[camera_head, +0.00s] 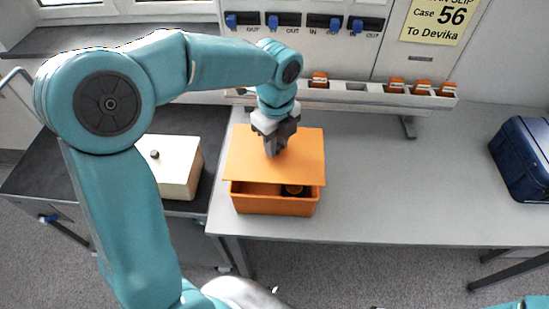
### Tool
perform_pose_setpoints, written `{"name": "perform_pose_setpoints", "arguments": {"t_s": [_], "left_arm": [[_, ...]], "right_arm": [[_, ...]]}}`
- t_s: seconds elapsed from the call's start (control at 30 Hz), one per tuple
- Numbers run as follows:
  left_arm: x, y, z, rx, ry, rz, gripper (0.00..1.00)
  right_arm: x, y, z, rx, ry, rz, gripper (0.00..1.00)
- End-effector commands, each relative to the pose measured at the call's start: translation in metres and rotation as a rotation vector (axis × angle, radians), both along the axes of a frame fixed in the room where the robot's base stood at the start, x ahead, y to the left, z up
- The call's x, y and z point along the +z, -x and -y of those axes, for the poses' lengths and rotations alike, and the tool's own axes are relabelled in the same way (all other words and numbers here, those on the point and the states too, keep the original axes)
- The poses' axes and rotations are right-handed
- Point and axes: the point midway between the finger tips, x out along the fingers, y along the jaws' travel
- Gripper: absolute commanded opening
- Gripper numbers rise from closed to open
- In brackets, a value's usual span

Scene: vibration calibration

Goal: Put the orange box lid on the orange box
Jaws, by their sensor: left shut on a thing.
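The orange box (275,203) stands on the grey table near its left front edge. The orange box lid (303,152) is above the box, covering its back part. A dark gap shows between the lid's front edge and the box's front wall, and a dark round thing (293,190) is seen inside. My left gripper (273,152) points down at the lid's middle and is shut on it; its fingertips hide the part they hold. I cannot tell whether the lid touches the box's rim. My right gripper is not in view.
A white box (172,168) with a black knob stands on the dark cart at left. A rack (355,97) with several orange-brown pieces runs along the table's back. A dark blue case (524,160) is at far right. The table's middle is clear.

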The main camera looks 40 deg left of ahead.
Motion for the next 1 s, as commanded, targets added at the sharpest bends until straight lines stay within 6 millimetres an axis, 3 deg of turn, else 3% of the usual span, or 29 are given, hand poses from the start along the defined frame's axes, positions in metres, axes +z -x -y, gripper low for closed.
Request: {"name": "perform_pose_setpoints", "arguments": {"t_s": [0.43,1.0], "left_arm": [[-0.058,0.002,-0.003,0.000,0.000,-0.002,0.00],[-0.070,0.001,-0.003,0.001,-0.001,0.002,0.00]], "right_arm": [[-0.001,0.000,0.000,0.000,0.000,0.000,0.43],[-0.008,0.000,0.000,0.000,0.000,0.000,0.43]]}}
